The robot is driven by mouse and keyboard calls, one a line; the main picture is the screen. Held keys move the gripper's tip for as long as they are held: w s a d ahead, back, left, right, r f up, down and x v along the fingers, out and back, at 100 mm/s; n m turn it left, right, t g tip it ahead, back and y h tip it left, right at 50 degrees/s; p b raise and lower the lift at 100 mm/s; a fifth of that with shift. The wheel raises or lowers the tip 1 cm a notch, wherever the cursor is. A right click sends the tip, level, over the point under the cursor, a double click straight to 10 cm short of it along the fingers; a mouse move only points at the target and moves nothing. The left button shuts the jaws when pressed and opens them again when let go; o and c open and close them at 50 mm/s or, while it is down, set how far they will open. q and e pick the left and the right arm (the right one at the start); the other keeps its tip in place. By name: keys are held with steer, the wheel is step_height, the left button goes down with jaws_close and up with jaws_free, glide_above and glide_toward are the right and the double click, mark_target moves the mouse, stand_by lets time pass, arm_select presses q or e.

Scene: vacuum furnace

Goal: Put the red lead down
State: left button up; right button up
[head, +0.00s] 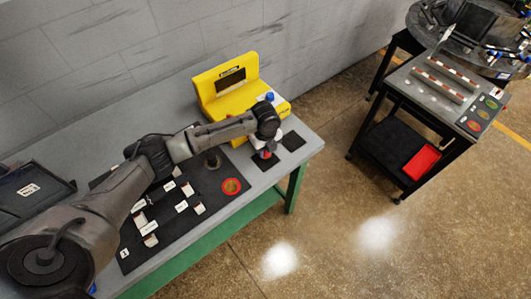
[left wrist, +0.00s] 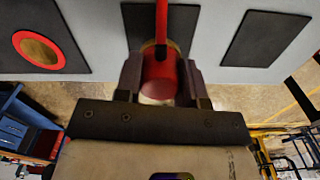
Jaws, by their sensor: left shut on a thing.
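The red lead (left wrist: 161,75) is a red cylinder with a thin red stem. In the left wrist view it sits between the two dark fingers of my left gripper (left wrist: 160,88), which is shut on it. In the head view my left gripper (head: 265,144) is at the right end of the table, and a small red part of the lead (head: 266,155) shows below it, over a black pad. Whether the lead touches the pad cannot be told. My right gripper is in neither view.
A yellow instrument (head: 232,85) stands behind my gripper. A bare black pad (head: 293,141) lies to the right. A wheeled cart (head: 395,85) stands apart at right.

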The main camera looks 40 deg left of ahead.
arm_select(q)
steer(key=shift+f, duration=1.3)
steer(key=shift+f, duration=0.15)
steer(key=o, duration=1)
step_height(320, 180, up, 12)
steer(key=shift+r+p, duration=0.15)
steer(key=shift+p, duration=0.5)
